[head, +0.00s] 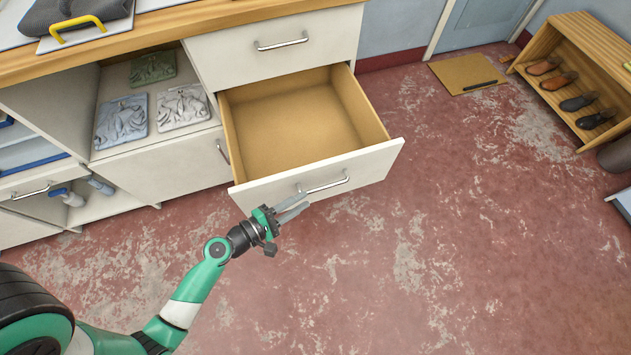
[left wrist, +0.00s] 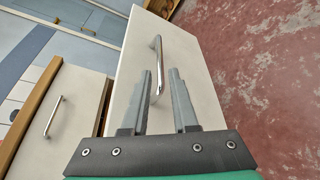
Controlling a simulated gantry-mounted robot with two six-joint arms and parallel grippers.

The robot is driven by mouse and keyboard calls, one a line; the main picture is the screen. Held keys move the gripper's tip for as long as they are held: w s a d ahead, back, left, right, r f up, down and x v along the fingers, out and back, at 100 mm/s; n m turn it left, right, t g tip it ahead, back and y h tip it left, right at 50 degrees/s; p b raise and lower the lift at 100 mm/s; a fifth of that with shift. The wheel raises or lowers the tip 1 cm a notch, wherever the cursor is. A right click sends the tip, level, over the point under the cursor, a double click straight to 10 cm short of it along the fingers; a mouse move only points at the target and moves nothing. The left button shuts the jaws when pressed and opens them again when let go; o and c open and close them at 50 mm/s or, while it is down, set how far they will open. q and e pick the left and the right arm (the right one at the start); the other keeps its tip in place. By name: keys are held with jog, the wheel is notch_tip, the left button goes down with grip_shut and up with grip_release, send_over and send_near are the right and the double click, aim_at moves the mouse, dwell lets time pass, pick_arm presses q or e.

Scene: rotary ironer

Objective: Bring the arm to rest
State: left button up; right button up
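My left arm comes in from the lower left of the head view. Its gripper (head: 293,205) is just in front of an open drawer, near the metal bar handle (head: 324,184) on the drawer front (head: 375,165). In the left wrist view, the two grey fingers of my left gripper (left wrist: 162,85) are spread, with nothing held between them. The drawer handle (left wrist: 156,62) shows beyond the fingertips, and they look apart from it. The drawer is pulled out and its tan inside (head: 290,125) is empty. My right gripper is in neither view.
A closed drawer (head: 230,50) sits above the open one. The red floor (head: 430,250) ahead is clear.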

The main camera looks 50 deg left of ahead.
pick_arm(q)
jog(key=shift+v, duration=1.1)
